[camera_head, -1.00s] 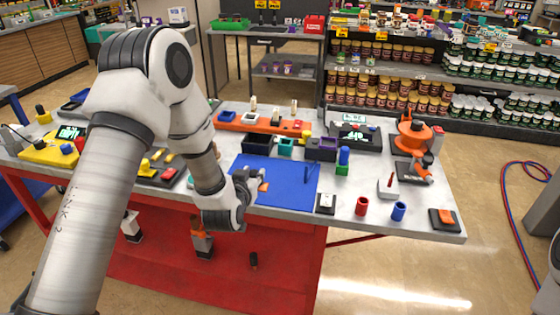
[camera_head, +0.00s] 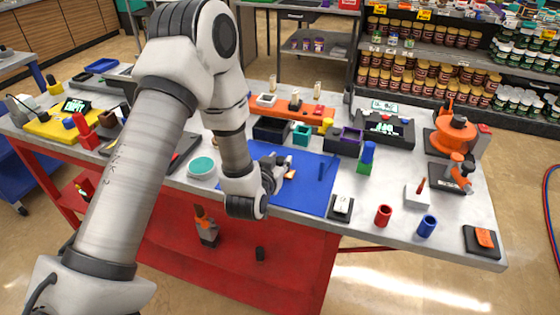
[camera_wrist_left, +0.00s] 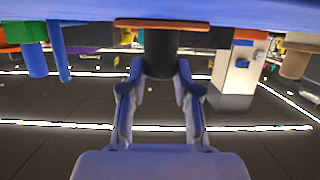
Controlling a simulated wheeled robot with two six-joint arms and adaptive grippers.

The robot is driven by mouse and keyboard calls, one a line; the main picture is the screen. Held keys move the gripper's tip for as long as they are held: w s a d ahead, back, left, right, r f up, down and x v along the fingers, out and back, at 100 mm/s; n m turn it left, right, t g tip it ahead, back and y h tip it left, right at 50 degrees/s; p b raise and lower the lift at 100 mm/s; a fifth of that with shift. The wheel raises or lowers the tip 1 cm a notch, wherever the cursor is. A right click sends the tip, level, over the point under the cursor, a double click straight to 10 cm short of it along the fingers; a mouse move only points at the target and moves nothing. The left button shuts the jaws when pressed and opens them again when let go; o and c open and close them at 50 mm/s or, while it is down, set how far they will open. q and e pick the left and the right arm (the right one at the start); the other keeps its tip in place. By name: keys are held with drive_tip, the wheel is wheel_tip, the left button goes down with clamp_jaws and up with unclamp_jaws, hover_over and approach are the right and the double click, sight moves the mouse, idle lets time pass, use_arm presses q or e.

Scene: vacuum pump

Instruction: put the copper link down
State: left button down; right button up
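The copper link is a thin orange-brown bar with a black cylindrical grip (camera_wrist_left: 162,52); its bar (camera_wrist_left: 163,25) shows at the top of the left wrist view, which looks upside down. My left gripper (camera_wrist_left: 161,68) has its two fingers on either side of the black grip and appears closed on it. In the head view my left gripper (camera_head: 285,170) is low over the blue mat (camera_head: 305,195), with a bit of the copper link (camera_head: 290,174) showing beside it. The bar is at or very close to the mat; contact cannot be told. My right gripper is not in view.
A blue-and-green block (camera_head: 367,158) stands right of the mat, with a small black-and-white box (camera_head: 341,207). Red (camera_head: 383,215) and blue (camera_head: 427,226) cups stand near the front edge.

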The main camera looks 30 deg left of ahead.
use_arm(q)
drive_tip(key=c, duration=0.8)
unclamp_jaws()
drive_tip(key=shift+c, duration=0.2)
drive_tip(key=shift+w+f, duration=0.15)
